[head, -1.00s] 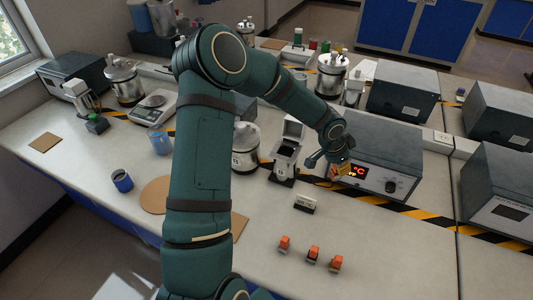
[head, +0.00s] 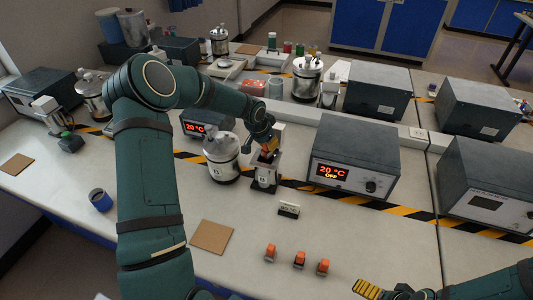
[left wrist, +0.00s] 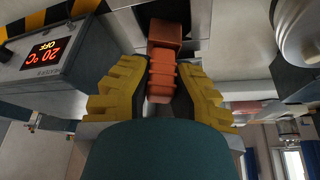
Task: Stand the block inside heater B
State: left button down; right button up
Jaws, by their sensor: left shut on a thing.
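My left gripper (head: 268,149) is shut on an orange-brown ribbed block (left wrist: 162,78), which sits between the yellow fingers in the left wrist view.
A brown square mat (head: 211,237) lies front left.

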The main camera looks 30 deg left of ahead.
aim_at(266, 150)
pick_arm(q)
notch_tip(266, 150, down, 3)
jog(key=shift+f, duration=0.55)
jog(key=shift+f, duration=0.1)
pick_arm(e)
jog(key=shift+f, duration=0.2)
pick_arm(q)
jog(key=c, duration=1.1)
grip_release()
jog(key=shift+o, duration=0.2)
